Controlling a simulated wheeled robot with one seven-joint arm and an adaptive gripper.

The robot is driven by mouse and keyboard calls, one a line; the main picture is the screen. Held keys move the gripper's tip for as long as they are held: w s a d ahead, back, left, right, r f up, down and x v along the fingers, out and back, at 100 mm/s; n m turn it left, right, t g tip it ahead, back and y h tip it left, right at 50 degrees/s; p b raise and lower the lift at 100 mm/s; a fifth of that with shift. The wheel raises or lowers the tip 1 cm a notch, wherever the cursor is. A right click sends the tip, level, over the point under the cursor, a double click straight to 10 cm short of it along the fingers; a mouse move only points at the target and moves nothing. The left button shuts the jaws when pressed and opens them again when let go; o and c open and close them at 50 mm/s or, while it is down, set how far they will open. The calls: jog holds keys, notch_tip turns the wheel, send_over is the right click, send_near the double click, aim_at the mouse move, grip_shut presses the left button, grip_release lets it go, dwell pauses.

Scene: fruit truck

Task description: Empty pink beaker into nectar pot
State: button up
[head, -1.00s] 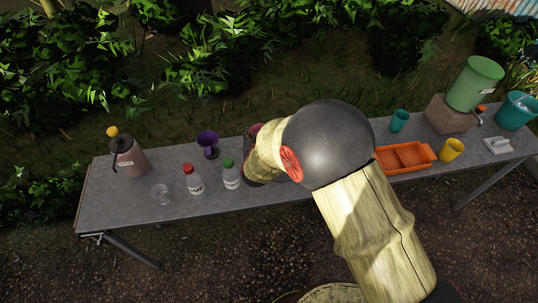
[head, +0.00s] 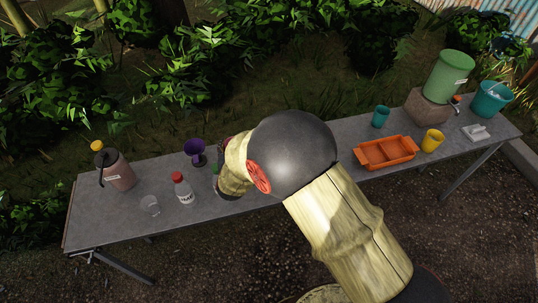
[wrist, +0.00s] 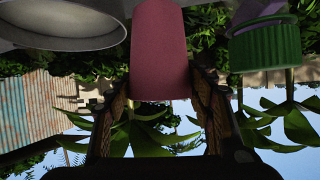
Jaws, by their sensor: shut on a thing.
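The pink beaker (wrist: 160,45) is between the two fingers of my gripper (wrist: 161,82) in the wrist view, and the fingers are shut on it. Whether it holds anything does not show. In the head view my arm hides the gripper and most of the beaker. A pale grey round-rimmed thing (wrist: 65,22) is beside the beaker at the upper left of the wrist view; I cannot tell whether it is the nectar pot. A pinkish-brown labelled jug (head: 118,172) with a black handle stands at the table's left end; its label is unreadable.
A green-capped bottle (wrist: 265,45) is close beside the beaker. A purple goblet-shaped thing (head: 195,150), red-capped bottle (head: 183,188) and clear glass (head: 150,205) stand left of my arm. An orange tray (head: 386,152), teal cup (head: 381,116) and yellow cup (head: 432,140) are right.

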jog(key=f+b, duration=0.1)
jog(key=b, duration=0.1)
jog(key=d+f+b, duration=0.1)
jog(key=b, duration=0.1)
jog(key=shift+w+d+f+m+y, duration=0.15)
jog(key=shift+w+m+y, duration=0.05)
jog(key=shift+m+y, duration=0.2)
jog(key=shift+w+d+r+m+b, duration=0.1)
jog(key=shift+d+r+m+b, duration=0.05)
jog(key=shift+r, duration=0.3)
jog(key=shift+w+d+r+m+b, duration=0.1)
jog(key=shift+d+r+m+b, duration=0.05)
jog(key=shift+r, duration=0.3)
jog(key=shift+d+r+m+g+y+b, duration=0.3)
jog(key=shift+d+r+g+y+b, duration=0.15)
jog(key=shift+b, duration=0.6)
jog(key=d+b, duration=0.1)
jog(key=b, duration=0.2)
jog(key=m+y+b, duration=0.1)
jog(key=b, duration=0.2)
jog(key=shift+w+d+r, duration=0.1)
jog(key=shift+w+d, duration=0.15)
jog(key=shift+d, duration=0.1)
jog(key=shift+w+d+r+m+y+p, duration=0.2)
jog(key=shift+d+r+m+y+p, duration=0.15)
jog(key=shift+d+r+m+y, duration=0.15)
jog(key=shift+d+p, duration=0.2)
jog(key=shift+p, duration=0.35)
